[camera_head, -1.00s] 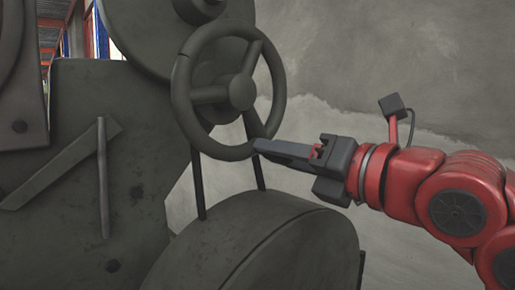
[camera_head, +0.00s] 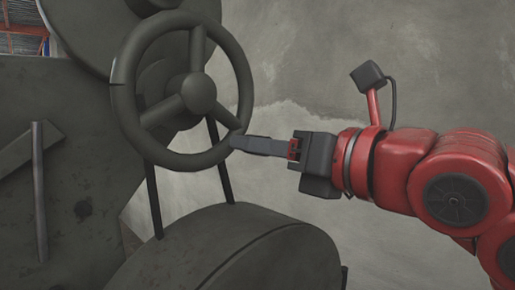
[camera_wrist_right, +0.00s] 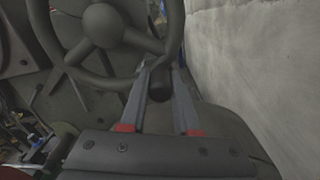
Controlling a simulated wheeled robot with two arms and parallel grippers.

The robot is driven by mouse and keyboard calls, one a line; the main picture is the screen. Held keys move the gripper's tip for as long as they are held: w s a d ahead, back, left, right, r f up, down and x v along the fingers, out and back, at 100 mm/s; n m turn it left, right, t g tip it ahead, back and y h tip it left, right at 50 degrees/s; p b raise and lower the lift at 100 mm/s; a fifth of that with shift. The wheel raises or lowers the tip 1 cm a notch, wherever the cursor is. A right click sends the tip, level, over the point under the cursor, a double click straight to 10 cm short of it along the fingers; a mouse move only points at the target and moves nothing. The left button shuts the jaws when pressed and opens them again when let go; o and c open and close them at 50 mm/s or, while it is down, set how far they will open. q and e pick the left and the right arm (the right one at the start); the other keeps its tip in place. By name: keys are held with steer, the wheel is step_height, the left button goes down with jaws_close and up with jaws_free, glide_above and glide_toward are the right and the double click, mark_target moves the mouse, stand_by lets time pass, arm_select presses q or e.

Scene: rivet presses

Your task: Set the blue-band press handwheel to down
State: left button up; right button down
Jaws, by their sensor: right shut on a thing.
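The dark grey handwheel (camera_head: 198,93) is mounted on the dark press (camera_head: 90,190) in the head view. One spoke points straight up, one lower left and one lower right. A small mark sits on the left of its rim. My right gripper (camera_head: 236,143) is shut on the rim at the lower right, near the end of the lower-right spoke. The right wrist view shows its two fingers (camera_wrist_right: 163,90) reaching to the handwheel (camera_wrist_right: 105,30), with a dark rounded part between them. I see no clear blue band. My left gripper is not in view.
A large dark round drum (camera_head: 225,250) lies below the handwheel, with thin rods rising from it. A bar-shaped lever (camera_head: 38,190) is on the press at the left. A grey concrete wall (camera_head: 400,70) stands behind; the space before it looks free.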

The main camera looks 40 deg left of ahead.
stand_by(0.4)
steer(key=c, duration=0.7)
jaws_free()
steer(key=shift+w, duration=0.1)
steer(key=shift+o, duration=0.2)
steer(key=s+d+p, duration=0.1)
steer(key=d+p, duration=0.3)
steer(key=d, duration=1.3)
steer(key=shift+s+d, duration=0.2)
steer(key=shift+s, duration=0.05)
